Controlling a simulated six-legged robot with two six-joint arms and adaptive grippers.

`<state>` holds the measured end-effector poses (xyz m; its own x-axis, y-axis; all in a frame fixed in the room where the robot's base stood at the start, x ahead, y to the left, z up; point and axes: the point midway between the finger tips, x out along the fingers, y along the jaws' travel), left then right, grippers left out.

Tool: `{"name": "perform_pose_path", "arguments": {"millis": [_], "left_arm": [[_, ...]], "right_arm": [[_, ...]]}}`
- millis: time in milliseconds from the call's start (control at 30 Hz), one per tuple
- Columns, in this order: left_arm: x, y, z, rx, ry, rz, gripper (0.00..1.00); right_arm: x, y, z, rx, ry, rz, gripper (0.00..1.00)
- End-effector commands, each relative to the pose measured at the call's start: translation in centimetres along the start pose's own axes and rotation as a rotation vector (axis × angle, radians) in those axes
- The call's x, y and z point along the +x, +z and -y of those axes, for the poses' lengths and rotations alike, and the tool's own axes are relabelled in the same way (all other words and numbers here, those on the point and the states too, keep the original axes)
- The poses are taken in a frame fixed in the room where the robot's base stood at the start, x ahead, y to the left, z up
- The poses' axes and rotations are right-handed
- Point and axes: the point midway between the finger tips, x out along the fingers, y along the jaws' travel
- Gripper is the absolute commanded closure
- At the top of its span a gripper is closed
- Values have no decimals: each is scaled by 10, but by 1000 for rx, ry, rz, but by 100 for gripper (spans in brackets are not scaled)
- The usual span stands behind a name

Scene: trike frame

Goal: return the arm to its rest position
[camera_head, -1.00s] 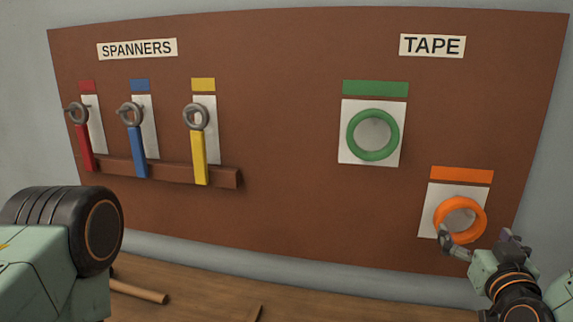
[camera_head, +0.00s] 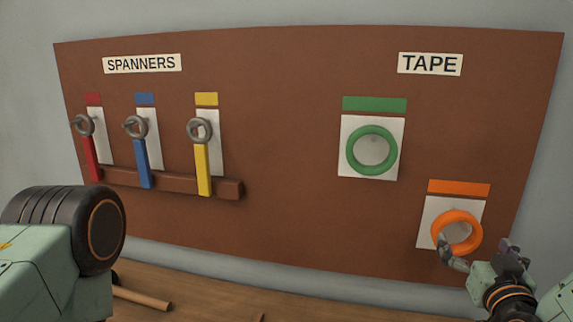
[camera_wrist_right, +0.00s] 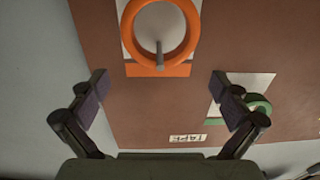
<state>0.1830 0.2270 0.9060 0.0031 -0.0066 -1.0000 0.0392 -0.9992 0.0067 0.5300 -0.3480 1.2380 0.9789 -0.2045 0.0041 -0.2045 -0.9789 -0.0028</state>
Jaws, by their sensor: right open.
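My right gripper (camera_head: 475,250) is at the lower right in the head view, in front of the lower edge of the orange tape ring (camera_head: 457,214). In the right wrist view the gripper (camera_wrist_right: 163,88) has its two fingers spread wide with nothing between them. The orange ring (camera_wrist_right: 127,30) hangs around a peg (camera_wrist_right: 159,55) beyond the fingertips, and the fingers are apart from it. My left arm shows at the left edge of the head view, but its gripper is not in view.
The brown board (camera_head: 285,130) holds a green tape ring (camera_head: 351,150) and red (camera_head: 93,160), blue (camera_head: 143,160) and yellow (camera_head: 203,170) spanners. Below is a wooden surface (camera_head: 220,300) with a wooden rod (camera_head: 142,297) lying on it.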

Motion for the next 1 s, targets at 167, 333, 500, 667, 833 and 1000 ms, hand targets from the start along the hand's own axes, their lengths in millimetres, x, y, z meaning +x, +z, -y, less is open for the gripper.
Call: {"name": "perform_pose_path", "arguments": {"millis": [167, 333, 500, 667, 833, 1000], "left_arm": [[-13, 0, 0, 0, 0, 0, 47], [-17, 0, 0, 0, 0, 0, 47], [-17, 0, 0, 0, 0, 0, 47], [-17, 0, 0, 0, 0, 0, 47], [-17, 0, 0, 0, 1, 0, 47], [-18, 0, -1, 1, 5, -1, 47]], "right_arm": [[-25, -4, 0, 2, 1, 3, 0], [-38, -5, 1, 0, 0, 1, 0], [-40, -4, 1, 0, 0, 0, 0], [-40, -4, 1, 0, 0, 0, 0], [-40, -4, 2, -2, -4, 2, 0], [-40, -3, 10, -5, -25, 14, 0]]}}
